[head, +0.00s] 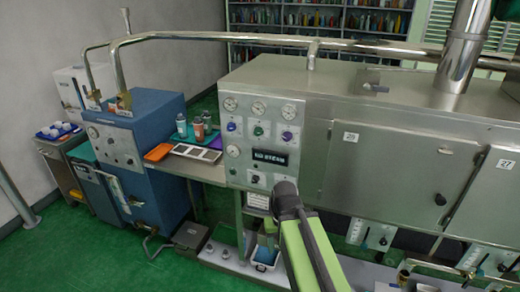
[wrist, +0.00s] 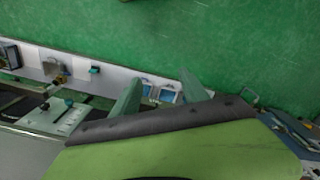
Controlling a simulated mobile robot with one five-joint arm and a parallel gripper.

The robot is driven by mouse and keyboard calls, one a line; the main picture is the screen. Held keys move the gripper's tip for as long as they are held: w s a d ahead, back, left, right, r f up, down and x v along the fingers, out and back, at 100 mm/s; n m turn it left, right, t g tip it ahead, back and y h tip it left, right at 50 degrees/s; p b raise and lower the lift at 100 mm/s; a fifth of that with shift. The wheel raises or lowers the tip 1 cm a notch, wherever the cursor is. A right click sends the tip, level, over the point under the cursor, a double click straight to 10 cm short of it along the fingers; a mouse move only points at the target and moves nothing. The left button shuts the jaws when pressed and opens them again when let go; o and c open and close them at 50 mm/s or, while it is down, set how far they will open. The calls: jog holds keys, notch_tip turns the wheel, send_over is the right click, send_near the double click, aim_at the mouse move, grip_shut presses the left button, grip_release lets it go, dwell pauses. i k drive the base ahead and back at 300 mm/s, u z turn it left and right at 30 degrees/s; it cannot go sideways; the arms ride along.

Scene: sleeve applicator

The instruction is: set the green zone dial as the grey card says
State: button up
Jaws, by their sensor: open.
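The steel control panel (head: 262,145) in the head view carries gauges, small knobs and a dark display. A small green dial (head: 258,131) sits between a blue knob on its left and a violet-blue knob on its right. Its pointer setting is too small to read. I cannot pick out the grey card for certain; a pale label (head: 257,201) hangs below the panel, its text unreadable. My gripper (wrist: 160,92) is open and empty in the wrist view, above the floor and low shelf. Its fingers are not discernible in the head view, where my arm stands before the panel.
A side shelf left of the panel holds an orange tray (head: 158,152), a dark holder with pale plates (head: 196,152) and bottles. A blue machine (head: 135,145) stands further left. Steel doors lie to the right. A low shelf (wrist: 88,72) with fittings runs along the green floor.

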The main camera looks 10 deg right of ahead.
aim_at(258, 132)
jog(key=u, duration=5.35)
jog(key=i, duration=0.15)
jog(key=z, duration=2.6)
jog(key=k, duration=1.15)
jog(key=z, duration=0.8)
jog(key=i, duration=1)
jog(key=u, duration=0.1)
